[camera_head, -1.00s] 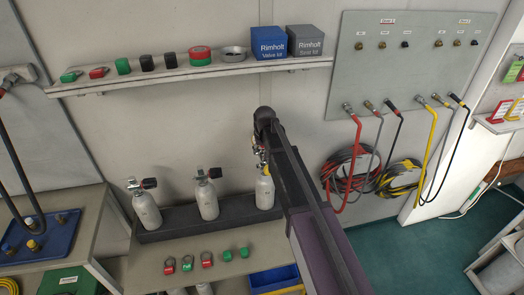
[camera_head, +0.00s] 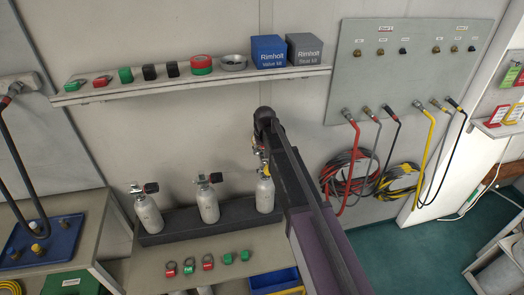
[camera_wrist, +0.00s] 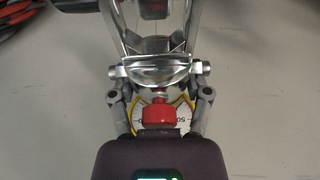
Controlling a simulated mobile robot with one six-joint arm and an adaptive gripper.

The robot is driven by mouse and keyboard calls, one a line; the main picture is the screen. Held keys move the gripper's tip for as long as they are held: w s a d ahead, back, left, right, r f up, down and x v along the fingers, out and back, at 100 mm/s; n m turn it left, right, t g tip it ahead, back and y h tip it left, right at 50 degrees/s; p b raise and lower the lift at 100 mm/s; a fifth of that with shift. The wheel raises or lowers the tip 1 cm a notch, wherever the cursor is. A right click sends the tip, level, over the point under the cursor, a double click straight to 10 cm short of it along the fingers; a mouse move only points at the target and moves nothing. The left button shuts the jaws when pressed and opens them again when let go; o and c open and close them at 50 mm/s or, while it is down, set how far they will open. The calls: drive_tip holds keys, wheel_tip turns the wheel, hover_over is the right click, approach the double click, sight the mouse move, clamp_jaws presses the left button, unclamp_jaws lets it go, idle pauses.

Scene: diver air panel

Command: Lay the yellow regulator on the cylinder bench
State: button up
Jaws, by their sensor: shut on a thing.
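My gripper (camera_wrist: 157,68) is shut on the yellow regulator. In the wrist view the regulator's yellow-rimmed gauge (camera_wrist: 184,112) shows partly behind a red knob (camera_wrist: 158,114), between the gripper's linkages; the rest is largely hidden. In the head view my arm covers most of the gripper, and small brassy and red parts (camera_head: 259,150) show at its left, just above the right-hand cylinder in the picture. The cylinder bench (camera_head: 150,270) lies below. Contact between the held thing and that cylinder cannot be told.
Several grey cylinders, including one at the left (camera_head: 149,214), stand in a dark rack (camera_head: 180,233) along the bench's back. Red and green tags (camera_head: 207,262) lie in front. A wall shelf (camera_head: 150,91) holds boxes and caps. A hose panel (camera_head: 415,75) hangs right. A blue tray (camera_head: 45,243) stands left.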

drive_tip(key=shift+r, duration=0.3)
idle(0.4)
